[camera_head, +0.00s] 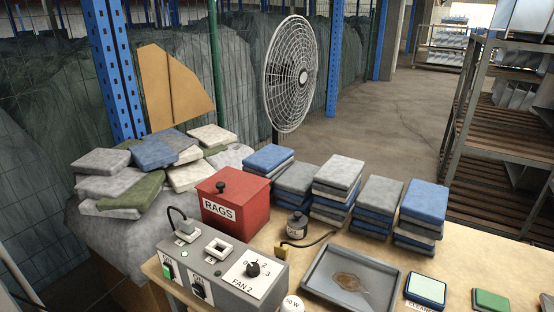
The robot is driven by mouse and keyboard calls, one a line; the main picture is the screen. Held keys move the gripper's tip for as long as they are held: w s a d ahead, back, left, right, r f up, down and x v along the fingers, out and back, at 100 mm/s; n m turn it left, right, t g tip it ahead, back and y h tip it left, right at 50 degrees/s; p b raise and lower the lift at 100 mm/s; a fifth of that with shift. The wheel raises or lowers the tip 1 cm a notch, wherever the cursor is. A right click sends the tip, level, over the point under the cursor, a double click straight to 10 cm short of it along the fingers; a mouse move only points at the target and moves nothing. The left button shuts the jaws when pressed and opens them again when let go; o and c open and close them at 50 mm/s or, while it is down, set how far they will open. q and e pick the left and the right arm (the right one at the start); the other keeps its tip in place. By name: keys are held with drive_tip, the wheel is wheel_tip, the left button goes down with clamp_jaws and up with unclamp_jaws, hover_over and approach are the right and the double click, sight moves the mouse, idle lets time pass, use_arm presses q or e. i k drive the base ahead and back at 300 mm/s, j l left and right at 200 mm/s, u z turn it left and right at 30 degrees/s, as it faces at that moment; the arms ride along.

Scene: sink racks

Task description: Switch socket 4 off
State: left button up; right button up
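A grey control box (228,272) stands at the near left of the table. Its top carries a white socket with a plug and black cord (187,231), an empty-looking white socket (218,250), and a black dial (253,269) on a plate marked FAN 2. Its front face has a switch with a green part (168,270) and a second, dark switch (199,290). The small labels are too small to read, so I cannot tell which socket is number 4. Neither of my grippers is in view.
A red RAGS box (233,204) stands behind the control box. A grey tray (351,279) with a brown stain lies to the right. A small dark bottle (297,225), a yellow plug-like piece (282,248) with a black cord, and folded cloth stacks (337,178) stand nearby.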

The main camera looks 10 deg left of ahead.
sight(167, 268)
drive_tip(key=u, duration=1.25)
